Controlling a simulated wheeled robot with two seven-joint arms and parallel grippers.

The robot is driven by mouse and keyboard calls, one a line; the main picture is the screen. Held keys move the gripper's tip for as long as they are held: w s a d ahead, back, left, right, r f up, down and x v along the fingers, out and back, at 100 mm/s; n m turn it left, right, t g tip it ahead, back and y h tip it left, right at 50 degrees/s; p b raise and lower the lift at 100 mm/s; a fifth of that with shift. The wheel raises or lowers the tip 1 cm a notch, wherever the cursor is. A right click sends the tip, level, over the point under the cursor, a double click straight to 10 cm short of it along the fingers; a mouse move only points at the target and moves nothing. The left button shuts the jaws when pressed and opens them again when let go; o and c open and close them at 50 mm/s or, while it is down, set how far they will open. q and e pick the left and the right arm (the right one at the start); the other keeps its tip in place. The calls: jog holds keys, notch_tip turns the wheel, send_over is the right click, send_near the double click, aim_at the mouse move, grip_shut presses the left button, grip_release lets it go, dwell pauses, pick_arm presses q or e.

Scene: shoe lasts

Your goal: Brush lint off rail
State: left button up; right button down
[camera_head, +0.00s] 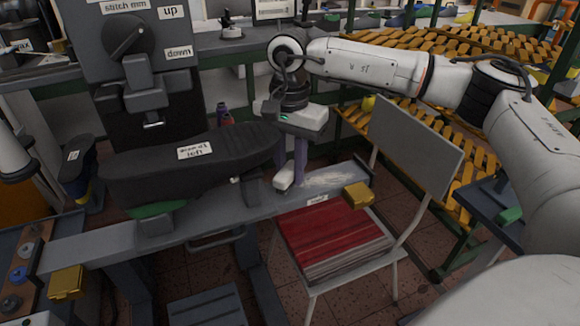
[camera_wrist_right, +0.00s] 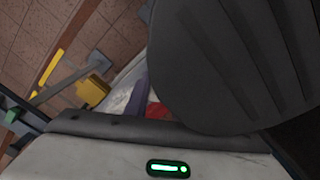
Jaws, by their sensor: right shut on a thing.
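The rail (camera_head: 215,205) is a long grey beam running across the head view. Pale, dusty lint (camera_head: 328,178) lies along its right part, and a small white label sits on its front edge. My right gripper (camera_head: 291,172) points down over the rail, just left of the lint. It is shut on what looks like a brush, of which a white block (camera_head: 284,179) shows low by the rail. Purple parts show between the gripper body and the rail. I cannot tell whether the brush touches the rail. In the wrist view the gripped thing is mostly hidden. My left gripper is not in view.
Yellow blocks (camera_head: 358,195) flank the rail. A chair (camera_head: 335,240) with a red seat stands in front at right.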

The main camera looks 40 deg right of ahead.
jog(key=shift+f+b, duration=0.7)
jog(key=shift+f, duration=0.3)
dwell(0.3)
